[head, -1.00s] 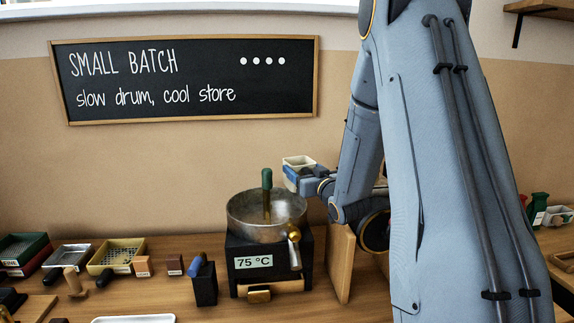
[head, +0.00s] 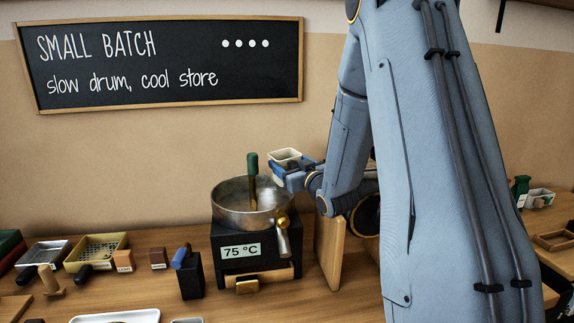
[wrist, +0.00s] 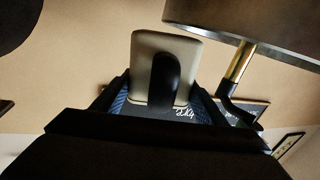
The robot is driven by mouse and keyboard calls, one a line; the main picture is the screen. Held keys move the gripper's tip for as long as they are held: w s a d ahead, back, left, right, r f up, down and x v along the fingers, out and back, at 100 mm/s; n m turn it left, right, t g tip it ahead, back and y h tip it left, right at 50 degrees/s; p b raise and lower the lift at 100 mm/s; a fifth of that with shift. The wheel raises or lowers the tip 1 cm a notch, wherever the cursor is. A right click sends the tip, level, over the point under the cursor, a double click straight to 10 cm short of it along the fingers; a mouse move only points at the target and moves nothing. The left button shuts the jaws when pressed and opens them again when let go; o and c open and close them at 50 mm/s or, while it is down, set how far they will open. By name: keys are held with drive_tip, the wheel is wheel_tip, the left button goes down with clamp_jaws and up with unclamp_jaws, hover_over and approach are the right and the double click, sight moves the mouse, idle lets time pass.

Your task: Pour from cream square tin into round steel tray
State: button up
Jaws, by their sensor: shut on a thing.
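The cream square tin (head: 286,155) is held up in the air, just beyond the right rim of the round steel tray (head: 231,211). It looks roughly level in the head view; its contents cannot be made out. My gripper (head: 282,173) is shut on the tin. In the wrist view the tin (wrist: 150,52) and its dark handle (wrist: 165,80) sit between the blue finger pads of my gripper (wrist: 160,104). The steel tray (wrist: 275,22) shows at the wrist view's upper right. The tray sits on a black machine reading 75 °C, and its inside is partly visible.
A green-topped post (head: 252,164) rises from the tray, and a brass-knobbed lever (head: 283,236) hangs at its front. A wooden board (head: 331,250) stands right of the machine. A black holder (head: 190,275) and several small trays fill the bench to the left.

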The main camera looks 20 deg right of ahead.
drive_tip(key=n+b, duration=0.2)
drive_tip(key=n, duration=0.1)
drive_tip(key=shift+d+r+n, duration=0.2)
drive_tip(key=shift+r+n, duration=0.1)
drive_tip(key=shift+r, duration=0.1)
drive_tip(key=n+b, duration=0.3)
drive_tip(key=shift+a+n, duration=0.15)
drive_tip(key=shift+n, duration=0.45)
drive_tip(key=shift+a+f+n+b, duration=0.2)
drive_tip(key=shift+n+b, duration=0.65)
drive_tip(key=shift+b, duration=0.3)
drive_tip(key=shift+a+f+n+b, duration=0.15)
drive_tip(key=shift+f+n+b, duration=0.05)
drive_tip(key=shift+n+b, duration=0.8)
drive_tip(key=shift+a+f+n+b, duration=0.25)
drive_tip(key=shift+n+b, duration=0.35)
drive_tip(key=shift+b, duration=0.55)
drive_tip(key=shift+a+f+n+b, duration=0.2)
drive_tip(key=shift+n+b, duration=0.35)
drive_tip(key=shift+b, duration=0.55)
idle(0.3)
drive_tip(key=shift+s+a+r+n+b, duration=0.1)
drive_tip(key=shift+a+n+b, duration=0.05)
drive_tip(key=shift+n+b, duration=0.45)
drive_tip(key=shift+a+r+n+b, duration=0.1)
drive_tip(key=shift+a+n+b, duration=0.05)
drive_tip(key=shift+n+b, duration=0.4)
idle(0.6)
